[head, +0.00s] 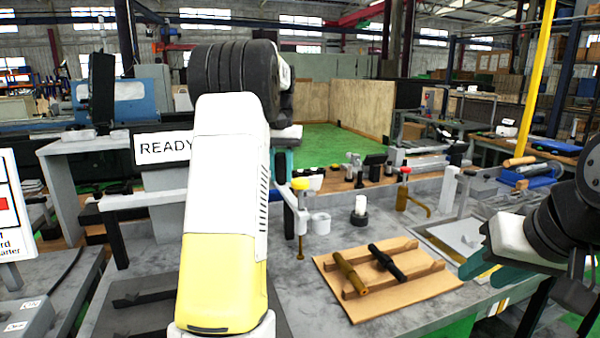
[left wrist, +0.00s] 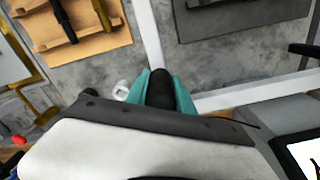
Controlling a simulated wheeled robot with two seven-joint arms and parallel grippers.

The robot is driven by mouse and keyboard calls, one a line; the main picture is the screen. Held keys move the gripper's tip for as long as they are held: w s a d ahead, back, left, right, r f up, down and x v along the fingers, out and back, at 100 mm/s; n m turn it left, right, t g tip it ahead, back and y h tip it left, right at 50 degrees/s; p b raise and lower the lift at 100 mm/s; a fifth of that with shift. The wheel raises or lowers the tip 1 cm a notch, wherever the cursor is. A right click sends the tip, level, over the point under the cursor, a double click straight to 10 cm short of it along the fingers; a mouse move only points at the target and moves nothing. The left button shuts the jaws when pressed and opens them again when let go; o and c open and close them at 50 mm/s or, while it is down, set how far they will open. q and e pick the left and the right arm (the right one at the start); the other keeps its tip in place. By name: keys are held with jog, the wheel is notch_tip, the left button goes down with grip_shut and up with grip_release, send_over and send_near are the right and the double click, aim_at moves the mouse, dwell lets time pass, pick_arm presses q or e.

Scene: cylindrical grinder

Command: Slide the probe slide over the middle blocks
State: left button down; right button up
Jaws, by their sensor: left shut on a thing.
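My left gripper (head: 281,163) is mostly hidden behind my white and yellow arm in the head view. In the left wrist view its teal fingers (left wrist: 160,88) are shut on a black knob (left wrist: 160,92), which I take to be the handle of the probe slide. A pale rail (left wrist: 146,35) runs away from the fingers. In the head view a grey bar (head: 150,199) passes behind my arm, and a yellow-topped rod (head: 300,220) hangs right of it. I cannot make out the middle blocks for certain. My right gripper (head: 488,267) is open and empty at the right.
A wooden board (head: 385,305) carries a brass rod (head: 350,273) and a black rod (head: 387,264) on wooden rests. A white-topped black piece (head: 359,212) stands behind it. A READY sign (head: 163,149) is left of my arm. Bare grey table lies around the board.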

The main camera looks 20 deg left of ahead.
pick_arm(q)
jog(key=s+a, duration=0.8)
jog(key=a, duration=0.3)
jog(key=s+a, duration=0.8)
jog(key=a, duration=0.3)
jog(key=shift+s, duration=0.3)
jog(key=shift+r, duration=0.1)
jog(key=c, duration=1.1)
grip_release()
notch_tip(320, 180, up, 8)
jog(key=shift+f, duration=0.15)
